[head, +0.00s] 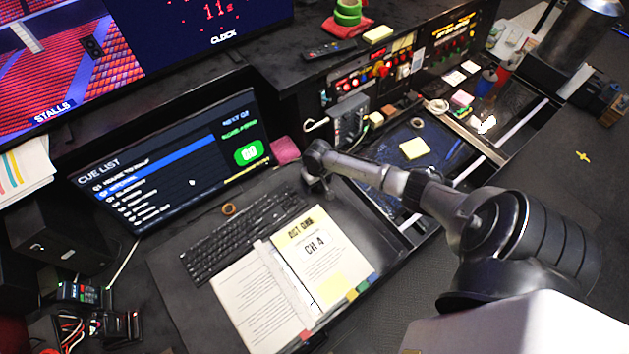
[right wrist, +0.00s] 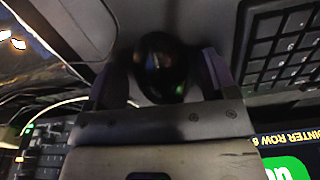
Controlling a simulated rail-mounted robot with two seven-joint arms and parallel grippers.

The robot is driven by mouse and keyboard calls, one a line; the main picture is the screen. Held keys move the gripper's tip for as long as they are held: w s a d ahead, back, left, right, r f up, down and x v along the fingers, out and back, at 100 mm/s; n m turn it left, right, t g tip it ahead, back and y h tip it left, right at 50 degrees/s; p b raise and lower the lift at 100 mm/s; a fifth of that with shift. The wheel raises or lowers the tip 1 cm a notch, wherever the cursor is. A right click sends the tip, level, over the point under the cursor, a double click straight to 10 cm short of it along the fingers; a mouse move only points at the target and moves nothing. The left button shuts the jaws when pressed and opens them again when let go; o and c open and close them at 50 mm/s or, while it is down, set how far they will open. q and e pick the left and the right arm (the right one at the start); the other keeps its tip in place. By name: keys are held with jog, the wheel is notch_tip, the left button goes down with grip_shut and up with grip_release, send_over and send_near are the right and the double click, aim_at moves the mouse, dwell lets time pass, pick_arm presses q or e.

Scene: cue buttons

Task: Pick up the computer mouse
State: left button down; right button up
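The computer mouse (right wrist: 160,66) is dark, rounded and glossy. In the right wrist view it sits between the two fingers of my right gripper (right wrist: 165,78), on the grey desk mat. The fingers are apart, one on each side, with a narrow gap showing beside the mouse. In the head view my right gripper (head: 318,188) points down just right of the keyboard. It hides the mouse there, so I cannot make the mouse out in that view. My left gripper is not in view.
The black keyboard (head: 245,235) lies left of my right gripper, and an open binder (head: 320,255) lies in front. The cue list monitor (head: 175,160) stands behind. A pink item (head: 285,150) is close behind the gripper. A control panel (head: 350,118) rises at the back right.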

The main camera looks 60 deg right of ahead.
jog(key=c, duration=0.4)
jog(key=shift+r, duration=0.1)
jog(key=shift+r, duration=0.25)
notch_tip(320, 180, up, 4)
jog(key=shift+f, duration=0.2)
jog(key=shift+s+d+r+p, duration=0.1)
jog(key=shift+s+d+r, duration=0.25)
jog(key=shift+s+r, duration=1.15)
jog(key=shift+s+d+r+p, duration=0.1)
jog(key=shift+s+d+r, duration=0.45)
jog(key=shift+s, duration=1.75)
jog(key=shift+s+d+r+p, duration=0.1)
jog(key=shift+s+d+r, duration=0.05)
jog(key=shift+s+r, duration=1.45)
jog(key=shift+s+f, duration=0.3)
